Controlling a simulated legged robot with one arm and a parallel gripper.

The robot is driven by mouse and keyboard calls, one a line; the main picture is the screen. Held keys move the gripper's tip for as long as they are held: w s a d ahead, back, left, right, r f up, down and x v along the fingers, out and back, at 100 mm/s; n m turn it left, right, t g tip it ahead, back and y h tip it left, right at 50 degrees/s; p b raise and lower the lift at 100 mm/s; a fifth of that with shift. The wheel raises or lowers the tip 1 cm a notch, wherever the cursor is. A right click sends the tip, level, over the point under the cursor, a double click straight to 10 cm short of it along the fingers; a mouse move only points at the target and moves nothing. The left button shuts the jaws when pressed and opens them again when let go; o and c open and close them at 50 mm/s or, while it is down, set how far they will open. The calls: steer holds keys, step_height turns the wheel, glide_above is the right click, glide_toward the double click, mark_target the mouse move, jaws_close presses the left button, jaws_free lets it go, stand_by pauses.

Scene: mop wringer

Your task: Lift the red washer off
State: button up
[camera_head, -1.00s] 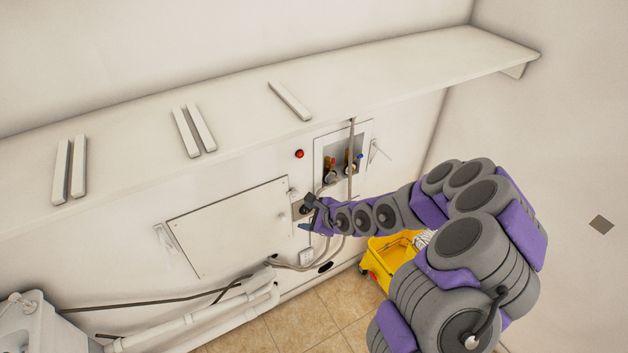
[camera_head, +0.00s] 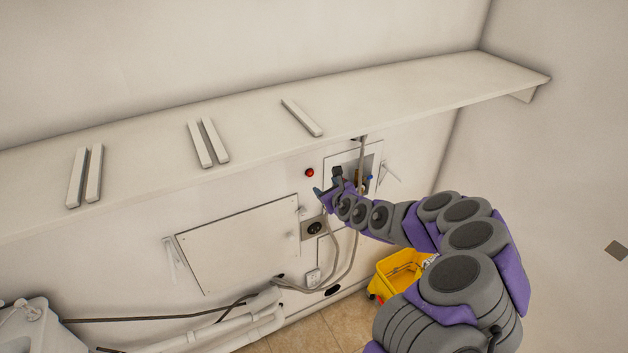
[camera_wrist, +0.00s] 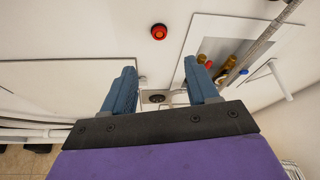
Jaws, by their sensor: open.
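A small round red piece (camera_head: 309,173) is on the white wall, left of the recessed valve box; I cannot tell for sure that it is the washer. It also shows in the wrist view (camera_wrist: 159,32), above and beyond the fingertips. My gripper (camera_head: 327,182) is open, with its blue fingers apart and nothing between them. In the wrist view the gripper (camera_wrist: 160,66) points at the wall, below the red piece and apart from it. A red tap handle (camera_wrist: 201,59) also shows in the box, close to the right finger, which hides part of the box.
The valve box (camera_head: 375,153) holds brass taps and has a grey pipe (camera_head: 361,185) running down. A shelf (camera_head: 400,100) juts out above. A dark socket (camera_head: 314,228) and a closed panel (camera_head: 240,242) are lower left. A yellow bucket (camera_head: 382,285) stands on the floor.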

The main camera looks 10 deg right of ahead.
steer(key=b, duration=0.4)
glide_toward(311, 175)
steer(key=b+x, duration=0.1)
steer(key=x, duration=0.3)
steer(key=shift+w+f, duration=0.15)
steer(key=shift+w, duration=0.15)
steer(key=shift+w+f, duration=0.1)
steer(key=shift+w, duration=0.7)
steer(key=shift+w+a+f, duration=0.3)
steer(key=shift+w+f, duration=0.1)
steer(key=shift+w, duration=0.1)
steer(key=shift+r, duration=0.1)
jaws_close()
